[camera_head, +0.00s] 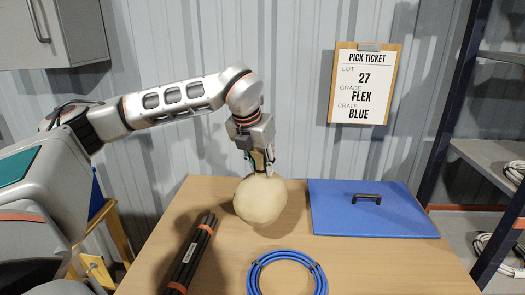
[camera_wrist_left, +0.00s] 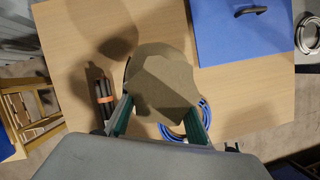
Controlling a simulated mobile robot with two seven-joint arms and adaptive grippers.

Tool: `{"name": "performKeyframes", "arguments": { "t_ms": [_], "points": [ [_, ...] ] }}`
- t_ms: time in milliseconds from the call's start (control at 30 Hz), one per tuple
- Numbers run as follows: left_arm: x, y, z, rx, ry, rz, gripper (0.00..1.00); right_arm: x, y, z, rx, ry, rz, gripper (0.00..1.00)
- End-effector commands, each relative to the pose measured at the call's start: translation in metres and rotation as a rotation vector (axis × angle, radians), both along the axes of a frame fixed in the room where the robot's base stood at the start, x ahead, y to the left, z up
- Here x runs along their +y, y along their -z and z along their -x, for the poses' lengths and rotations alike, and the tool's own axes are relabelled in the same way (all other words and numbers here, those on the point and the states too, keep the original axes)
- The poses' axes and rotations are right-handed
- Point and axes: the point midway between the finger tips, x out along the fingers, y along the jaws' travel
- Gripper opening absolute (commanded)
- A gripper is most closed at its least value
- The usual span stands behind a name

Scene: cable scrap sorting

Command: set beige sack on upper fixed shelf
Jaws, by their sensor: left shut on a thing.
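The beige sack (camera_head: 260,199) is a rounded bag hanging from my left gripper (camera_head: 262,166), which is shut on its top. The sack appears to be held above the wooden table, with a shadow on the tabletop to its left. In the left wrist view the sack (camera_wrist_left: 163,85) fills the space between and beyond the fingers of my left gripper (camera_wrist_left: 160,120). A shelf rack at the right has a grey shelf board (camera_head: 490,152) and another board (camera_head: 505,57) above it, partly cut off. My right gripper is not in view.
On the wooden table (camera_head: 390,265) lie a blue lid (camera_head: 360,222) with a black handle, a blue cable coil (camera_head: 287,275) and a bundle of black rods (camera_head: 193,255). Cable coils (camera_head: 515,172) sit on the rack. A dark rack post (camera_head: 455,95) stands right of the table. A pick-ticket clipboard (camera_head: 364,85) hangs on the wall.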

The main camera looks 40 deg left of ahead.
Motion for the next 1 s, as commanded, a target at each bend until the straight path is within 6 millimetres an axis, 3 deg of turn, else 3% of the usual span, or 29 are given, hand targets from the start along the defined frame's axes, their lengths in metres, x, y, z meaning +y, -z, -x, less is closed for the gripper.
{"name": "performKeyframes", "arguments": {
  "t_ms": [200, 467, 733, 1000],
  "points": [
    [0.0, 0.029, -0.001, -0.006, -0.001, 0.0, 0.0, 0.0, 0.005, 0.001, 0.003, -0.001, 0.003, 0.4],
    [0.0, 0.044, -0.001, -0.006, 0.0, 0.0, 0.0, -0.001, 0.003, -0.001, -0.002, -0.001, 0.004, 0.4],
    [0.0, 0.083, -0.001, -0.005, 0.001, 0.001, 0.0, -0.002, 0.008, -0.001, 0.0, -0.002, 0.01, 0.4],
    [0.0, 0.093, -0.002, -0.008, 0.0, 0.001, 0.0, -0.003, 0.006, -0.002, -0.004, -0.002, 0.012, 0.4]
  ]
}}
